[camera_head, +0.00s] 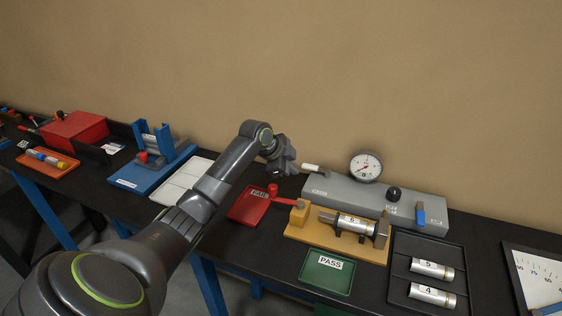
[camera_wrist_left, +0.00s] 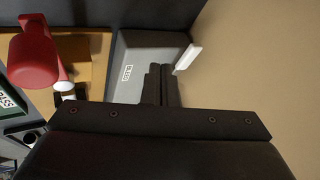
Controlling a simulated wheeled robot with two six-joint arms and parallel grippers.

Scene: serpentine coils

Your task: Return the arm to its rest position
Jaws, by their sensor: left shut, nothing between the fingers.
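My left arm reaches in from the lower left of the head view. Its gripper (camera_head: 287,165) is raised near the left end of the grey gauge box (camera_head: 335,188), close to a white-tipped handle (camera_head: 311,167). In the left wrist view the two dark fingers (camera_wrist_left: 162,85) are together with nothing between them. Behind them are the grey box (camera_wrist_left: 130,85) and the white handle (camera_wrist_left: 187,58); whether the fingers touch the handle I cannot tell. My right gripper is in neither view.
A yellow fixture (camera_head: 296,234) with a red-knobbed clamp (camera_head: 273,190) holds a labelled cylinder (camera_head: 349,222). Around it are a red FAIL tray (camera_head: 243,210), a green PASS tray (camera_head: 314,282) and a black tray (camera_head: 400,252) with two cylinders. A blue stand (camera_head: 130,180) is left.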

